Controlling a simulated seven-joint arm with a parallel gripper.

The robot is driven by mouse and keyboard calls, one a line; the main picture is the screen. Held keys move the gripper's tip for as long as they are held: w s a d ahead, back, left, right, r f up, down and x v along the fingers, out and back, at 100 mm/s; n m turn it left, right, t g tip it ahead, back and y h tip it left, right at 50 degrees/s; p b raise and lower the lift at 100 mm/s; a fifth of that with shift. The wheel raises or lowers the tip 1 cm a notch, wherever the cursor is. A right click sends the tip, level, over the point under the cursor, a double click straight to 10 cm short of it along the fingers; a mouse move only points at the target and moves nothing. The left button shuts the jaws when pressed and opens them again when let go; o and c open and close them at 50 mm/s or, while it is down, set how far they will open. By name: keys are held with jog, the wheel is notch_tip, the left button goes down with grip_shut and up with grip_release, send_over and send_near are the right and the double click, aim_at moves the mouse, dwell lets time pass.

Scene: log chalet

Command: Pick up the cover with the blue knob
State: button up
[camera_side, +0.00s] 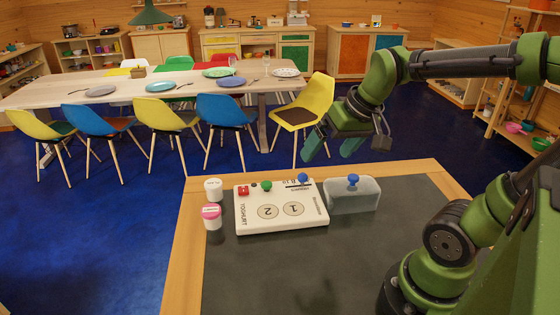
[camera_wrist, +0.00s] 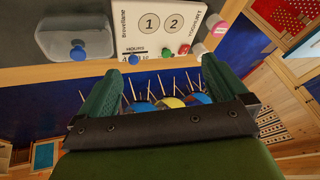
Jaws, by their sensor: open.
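The cover (camera_side: 365,196) is a see-through greyish box shape with a blue knob (camera_side: 353,180) on top. It stands on the dark worktop, just right of the white yoghurt maker (camera_side: 255,221). In the wrist view the cover (camera_wrist: 58,37) is at the upper left, with its blue knob (camera_wrist: 77,51) facing me. My gripper (camera_side: 331,149) is open and empty, above and beyond the far edge of the worktop in the side view. In the wrist view my gripper (camera_wrist: 163,68) has its two green fingers spread wide, with nothing between them, below the cover and yoghurt maker.
The yoghurt maker has a red switch, a green knob and a blue dial. Two small jars, white-lidded (camera_side: 213,190) and pink-lidded (camera_side: 211,217), stand at its left. The worktop (camera_side: 270,275) is bare in front. A dining table (camera_side: 125,87) with coloured chairs stands behind.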

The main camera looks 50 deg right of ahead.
jog(key=w+d+f+n+g, duration=0.1)
jog(key=d+n+g, duration=0.15)
jog(key=d, duration=0.65)
jog(key=n+g, duration=0.3)
jog(key=n, duration=0.8)
send_over(354, 176)
jog(key=shift+n, duration=0.25)
notch_tip(354, 176, down, 17)
jog(key=shift+r, duration=0.2)
jog(key=shift+c, duration=0.2)
jog(key=c, duration=0.7)
